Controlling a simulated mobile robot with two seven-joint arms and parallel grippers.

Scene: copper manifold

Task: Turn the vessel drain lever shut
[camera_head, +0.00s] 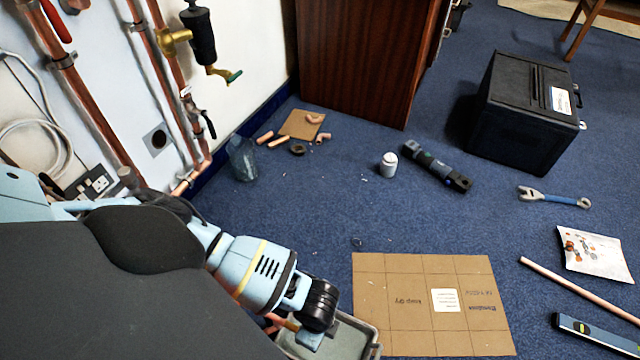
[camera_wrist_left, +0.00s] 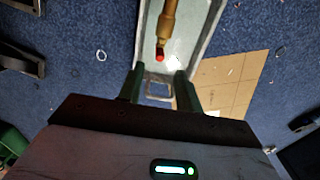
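A black vessel (camera_head: 200,38) hangs on the copper pipework at the upper left in the head view. Under it is a brass outlet with a green-tipped lever (camera_head: 232,76). A black-handled lever (camera_head: 209,124) sits lower on the pipes. I cannot tell for certain which one is the drain lever. My left gripper (camera_head: 312,325) is low at the bottom middle, beside a grey tray (camera_head: 362,335). In the left wrist view its fingers (camera_wrist_left: 162,90) are apart with nothing between them. Ahead of them, a brass piece with a red tip (camera_wrist_left: 160,54) shows over the tray. My right gripper is out of view.
A cardboard sheet (camera_head: 430,335) lies right of the tray. A glass-like jar (camera_head: 241,160), copper fittings (camera_head: 278,141), a white pot (camera_head: 388,165) and a dark tool (camera_head: 435,167) lie on blue carpet. A wooden cabinet (camera_head: 365,60) and black case (camera_head: 515,105) stand behind.

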